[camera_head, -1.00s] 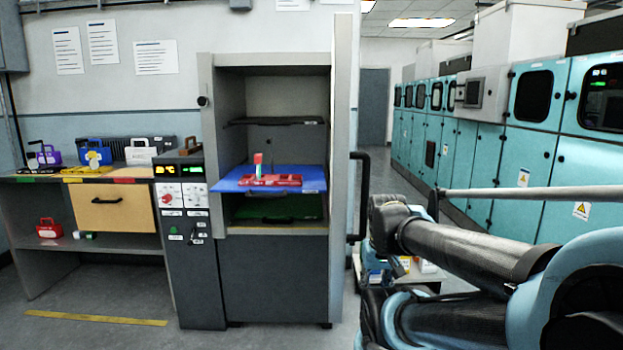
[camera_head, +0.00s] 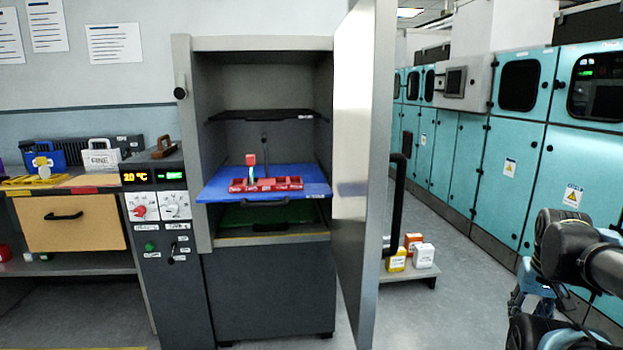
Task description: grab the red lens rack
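A long red rack (camera_head: 265,185) with several labelled compartments lies on the blue pull-out shelf (camera_head: 222,190) of the open cabinet. A small upright piece, red on top and pale green below, stands at its back. A second red object (camera_head: 5,252) is cut off by the left edge, on the shelf under the bench; only a sliver shows. I cannot tell which of the two is the lens rack. Folded parts of my arm show at the right edge, well away from both. I cannot make out my gripper among them.
The cabinet door (camera_head: 362,180) stands open to the right, with a black handle (camera_head: 397,205). A low stand (camera_head: 405,275) behind it bears yellow, orange and white containers. A bench drawer (camera_head: 70,222) and control panel (camera_head: 158,230) are at left. Teal machines line the right aisle.

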